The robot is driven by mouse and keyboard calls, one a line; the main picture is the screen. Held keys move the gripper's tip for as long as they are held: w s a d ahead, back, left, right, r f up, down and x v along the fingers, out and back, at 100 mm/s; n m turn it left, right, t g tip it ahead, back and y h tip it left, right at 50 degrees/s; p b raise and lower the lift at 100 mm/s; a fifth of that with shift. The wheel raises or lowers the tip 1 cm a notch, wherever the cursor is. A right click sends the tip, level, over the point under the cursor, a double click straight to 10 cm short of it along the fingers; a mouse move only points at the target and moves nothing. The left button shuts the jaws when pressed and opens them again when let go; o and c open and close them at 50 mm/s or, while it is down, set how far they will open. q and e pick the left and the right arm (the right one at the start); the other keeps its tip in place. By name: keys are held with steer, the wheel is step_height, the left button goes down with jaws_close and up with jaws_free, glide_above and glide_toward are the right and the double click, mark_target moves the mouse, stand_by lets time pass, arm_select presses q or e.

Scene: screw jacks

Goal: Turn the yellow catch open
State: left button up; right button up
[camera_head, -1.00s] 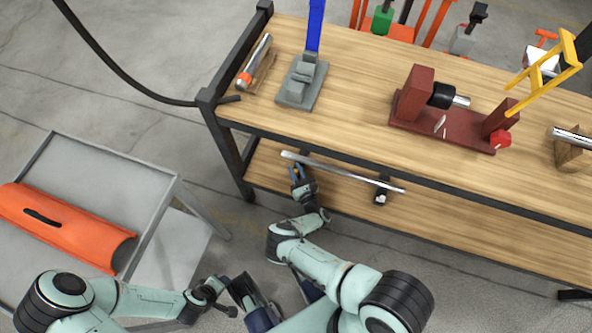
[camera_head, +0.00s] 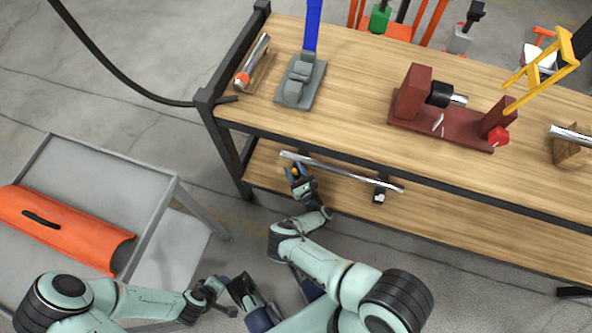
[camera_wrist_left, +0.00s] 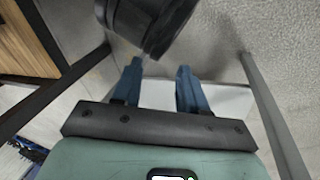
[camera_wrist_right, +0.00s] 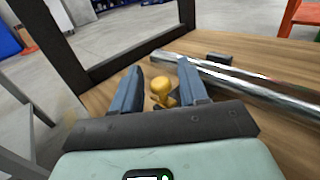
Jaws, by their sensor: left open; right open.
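The yellow catch (camera_wrist_right: 160,90) is a small rounded knob on a stem. It stands by the left end of a shiny metal bar (camera_head: 342,171) on the bench's lower shelf. In the right wrist view it lies between the blue fingers of my open right gripper (camera_wrist_right: 154,82), with space on both sides. In the head view my right gripper (camera_head: 298,172) is at the bar's left end, and only a bit of yellow shows between its fingers. My left gripper (camera_wrist_left: 158,85) is open and empty, low beside the bench, with a black rounded part in front of it.
The bar (camera_wrist_right: 250,82) runs just right of my right fingers. A dark bench leg (camera_wrist_right: 52,45) stands to the left. The bench top (camera_head: 350,85) overhangs the shelf and carries several fixtures. A grey cart (camera_head: 150,205) with an orange cover stands at left.

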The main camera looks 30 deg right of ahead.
arm_select(q)
steer(key=shift+s+d+r+p, duration=0.25)
steer(key=shift+s+r, duration=0.1)
steer(key=shift+s, duration=0.1)
steer(key=shift+s+d+r+p, duration=0.2)
steer(key=shift+s+r+p, duration=0.1)
steer(key=shift+s, duration=0.1)
arm_select(e)
steer(key=s, duration=1.3)
steer(key=shift+s+a, duration=0.2)
steer(key=shift+a, duration=0.2)
